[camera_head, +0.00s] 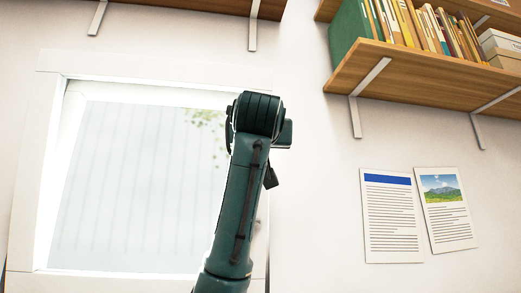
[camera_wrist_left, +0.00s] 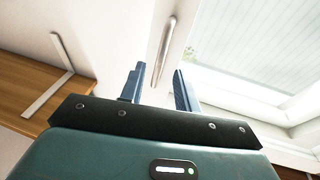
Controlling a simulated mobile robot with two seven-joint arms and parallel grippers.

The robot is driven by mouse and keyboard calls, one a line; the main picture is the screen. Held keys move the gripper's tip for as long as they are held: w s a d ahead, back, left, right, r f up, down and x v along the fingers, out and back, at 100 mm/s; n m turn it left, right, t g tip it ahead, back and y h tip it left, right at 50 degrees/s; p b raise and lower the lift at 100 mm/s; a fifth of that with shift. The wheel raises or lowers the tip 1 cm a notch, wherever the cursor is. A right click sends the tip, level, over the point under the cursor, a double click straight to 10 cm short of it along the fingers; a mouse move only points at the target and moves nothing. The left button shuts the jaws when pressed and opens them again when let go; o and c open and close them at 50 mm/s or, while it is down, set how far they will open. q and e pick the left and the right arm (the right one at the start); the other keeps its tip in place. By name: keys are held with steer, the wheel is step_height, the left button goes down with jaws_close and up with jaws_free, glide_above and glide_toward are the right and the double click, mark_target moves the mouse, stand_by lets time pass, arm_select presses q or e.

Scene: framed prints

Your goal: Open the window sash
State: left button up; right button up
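The window sash (camera_head: 140,180) is a pale framed pane in the white wall, left of centre in the head view, and looks closed. Its pane (camera_wrist_left: 240,60) also shows at upper right in the left wrist view. A slim silver handle (camera_wrist_left: 166,45) stands on the white frame beside the pane. My left gripper (camera_wrist_left: 160,80) is open, with its two blue fingers on either side of the handle's lower end in the picture. I cannot tell whether they touch it. In the head view my arm covers the window's right edge, hiding the handle and fingers. My right gripper is not in view.
A wooden shelf (camera_head: 430,82) with books and boxes hangs at upper right on metal brackets. Another shelf (camera_head: 200,6) runs above the window. Two printed sheets (camera_head: 392,215) (camera_head: 444,208) are on the wall at right. The wall between arm and sheets is bare.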

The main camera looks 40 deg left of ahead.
arm_select(q)
steer(key=b+v, duration=0.2)
steer(key=v, duration=0.7)
stand_by(0.4)
